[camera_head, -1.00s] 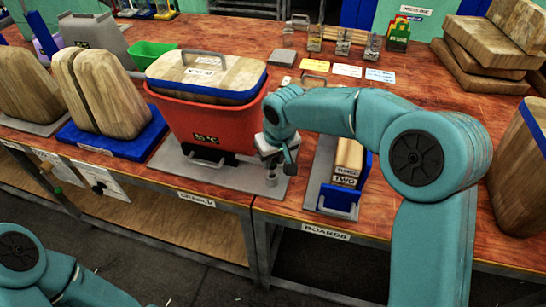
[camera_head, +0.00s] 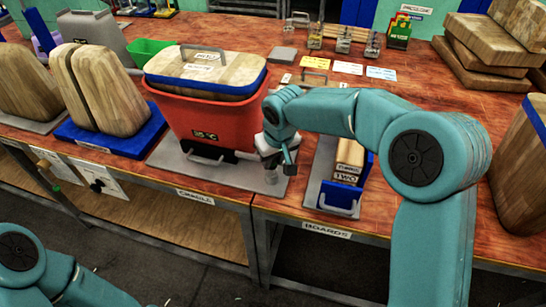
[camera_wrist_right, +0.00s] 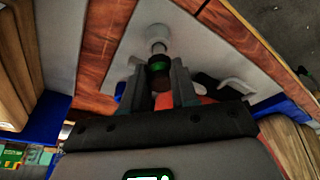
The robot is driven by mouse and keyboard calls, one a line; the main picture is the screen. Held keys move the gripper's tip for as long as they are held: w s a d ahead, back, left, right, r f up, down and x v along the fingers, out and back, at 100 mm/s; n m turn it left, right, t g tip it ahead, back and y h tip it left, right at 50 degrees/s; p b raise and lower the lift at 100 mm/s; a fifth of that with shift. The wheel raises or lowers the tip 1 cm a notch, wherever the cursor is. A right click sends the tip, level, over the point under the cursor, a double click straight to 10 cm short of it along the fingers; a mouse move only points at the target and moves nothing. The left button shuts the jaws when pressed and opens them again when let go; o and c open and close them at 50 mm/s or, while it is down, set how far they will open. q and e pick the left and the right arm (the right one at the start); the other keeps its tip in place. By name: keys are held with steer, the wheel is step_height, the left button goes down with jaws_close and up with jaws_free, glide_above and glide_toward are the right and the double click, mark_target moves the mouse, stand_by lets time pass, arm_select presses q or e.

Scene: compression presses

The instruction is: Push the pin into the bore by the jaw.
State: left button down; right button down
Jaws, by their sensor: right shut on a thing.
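My right gripper (camera_head: 278,160) hangs just in front of the red press bin (camera_head: 205,120), over the grey base plate (camera_head: 225,178). In the right wrist view its two fingers (camera_wrist_right: 160,88) are closed on a dark pin (camera_wrist_right: 159,67) with a green band. Whether pin and cylinder touch, and the bore itself, I cannot tell. My left arm shows at the lower left; its gripper is out of view.
A blue holder (camera_head: 341,198) with wooden boards stands close to the right of my gripper. Wooden blocks (camera_head: 105,92) on a blue base stand to the left. Several small metal items and cards lie at the back. The front table edge is close below.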

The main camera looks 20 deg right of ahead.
steer(key=shift+f+b, duration=0.8)
steer(key=shift+f, duration=0.25)
steer(key=shift+r, duration=0.15)
steer(key=shift+r+p, duration=1.05)
steer(key=shift+r, duration=0.25)
stand_by(0.9)
steer(key=shift+f+b, duration=0.2)
steer(key=shift+b, duration=0.2)
steer(key=shift+f+b, duration=0.3)
steer(key=shift+f, duration=0.05)
steer(key=shift+f+b, duration=0.75)
steer(key=shift+f, duration=0.2)
steer(key=c, duration=0.8)
jaws_free()
steer(key=shift+s+a+r, duration=0.1)
